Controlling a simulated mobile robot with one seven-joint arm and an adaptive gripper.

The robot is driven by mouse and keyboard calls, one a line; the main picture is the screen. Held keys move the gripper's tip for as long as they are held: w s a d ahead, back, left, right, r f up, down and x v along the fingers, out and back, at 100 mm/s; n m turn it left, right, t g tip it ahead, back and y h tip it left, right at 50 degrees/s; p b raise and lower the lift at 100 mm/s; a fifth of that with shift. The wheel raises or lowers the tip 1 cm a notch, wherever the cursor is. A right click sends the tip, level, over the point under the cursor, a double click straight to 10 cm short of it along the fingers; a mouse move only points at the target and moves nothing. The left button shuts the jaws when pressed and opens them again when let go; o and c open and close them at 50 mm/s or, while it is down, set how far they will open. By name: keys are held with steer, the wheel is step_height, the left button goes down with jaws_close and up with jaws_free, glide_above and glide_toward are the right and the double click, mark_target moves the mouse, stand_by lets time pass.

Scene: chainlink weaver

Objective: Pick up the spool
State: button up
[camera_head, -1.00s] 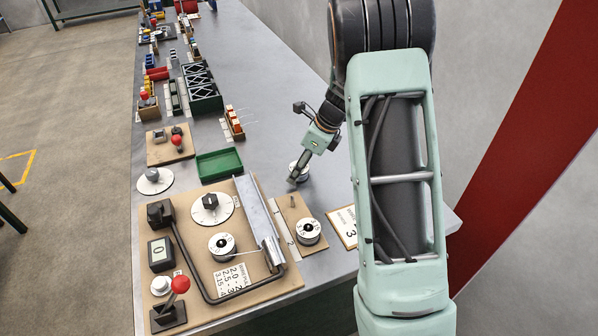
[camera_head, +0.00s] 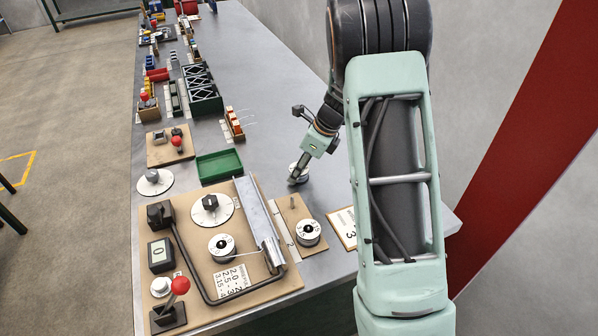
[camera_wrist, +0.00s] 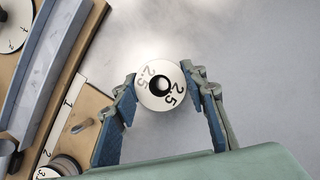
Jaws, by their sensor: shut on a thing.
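A white spool marked 2.5 (camera_wrist: 160,67) sits between the two blue-padded fingers of my gripper (camera_wrist: 158,78) in the wrist view. The fingertips touch it on its left and right sides, and the gripper is shut on it. In the head view, my gripper (camera_head: 299,170) is low over the grey table, right of the wooden boards, with the spool (camera_head: 303,178) partly hidden by the fingers. I cannot tell whether the spool still touches the table.
Another spool (camera_head: 309,232) stands on a small wooden board to the front. A third spool (camera_head: 221,246) is on the larger board (camera_head: 255,293), which also carries a metal rail and a red-knobbed lever (camera_head: 180,285). A green tray (camera_head: 219,165) lies to the left.

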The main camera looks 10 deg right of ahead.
steer(key=shift+r, duration=0.1)
steer(key=shift+r, duration=0.5)
step_height(320, 180, up, 2)
steer(key=shift+r, duration=0.2)
steer(key=s+a+r, duration=0.3)
steer(key=s+r, duration=0.6)
steer(key=s, duration=0.4)
steer(key=shift+s+r, duration=0.25)
steer(key=shift+s, duration=0.05)
steer(key=shift+a, duration=0.1)
